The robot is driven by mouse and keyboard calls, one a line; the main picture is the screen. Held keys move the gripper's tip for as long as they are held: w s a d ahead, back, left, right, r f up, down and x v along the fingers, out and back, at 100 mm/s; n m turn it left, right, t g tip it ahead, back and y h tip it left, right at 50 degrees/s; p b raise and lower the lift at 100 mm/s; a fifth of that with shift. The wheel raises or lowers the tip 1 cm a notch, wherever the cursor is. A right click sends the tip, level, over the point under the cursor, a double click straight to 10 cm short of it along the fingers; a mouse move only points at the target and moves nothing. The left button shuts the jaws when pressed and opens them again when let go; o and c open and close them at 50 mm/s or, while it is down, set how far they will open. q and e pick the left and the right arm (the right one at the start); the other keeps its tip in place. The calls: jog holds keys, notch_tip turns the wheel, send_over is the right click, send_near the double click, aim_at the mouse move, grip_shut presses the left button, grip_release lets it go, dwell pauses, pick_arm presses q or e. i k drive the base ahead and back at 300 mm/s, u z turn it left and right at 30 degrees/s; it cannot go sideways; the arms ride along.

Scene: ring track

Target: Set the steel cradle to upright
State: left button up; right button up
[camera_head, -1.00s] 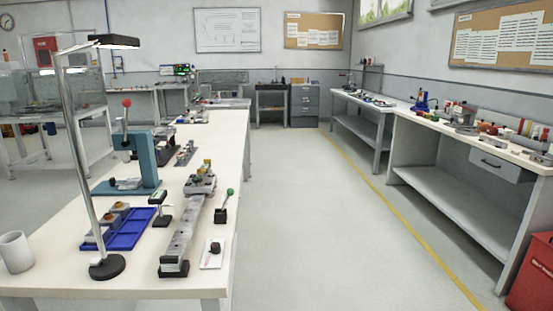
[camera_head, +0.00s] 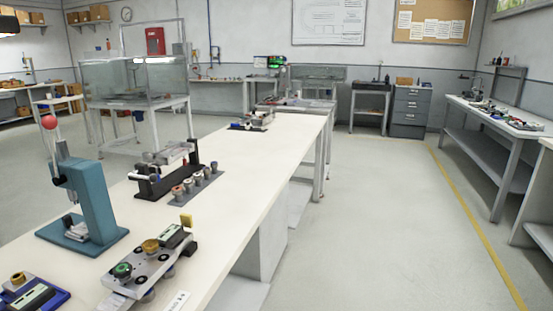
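On the long white bench, a black stand with two uprights holds a grey metal body (camera_head: 166,158) between them. This may be the steel cradle, but I cannot tell for sure, nor read its tilt at this size. A second small fixture with a grey metal part (camera_head: 252,120) sits on a dark base farther along the bench. Neither of my grippers is in view.
The white bench (camera_head: 222,210) carries a teal press (camera_head: 88,195) with a red knob, a steel rail fixture (camera_head: 150,262) with green and amber knobs, and a strip of several round pieces (camera_head: 196,184). Clear floor (camera_head: 365,230) runs right of the bench.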

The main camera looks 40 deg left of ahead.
aim_at(160, 158)
jog(key=i, duration=2.6)
jog(key=u, duration=1.65)
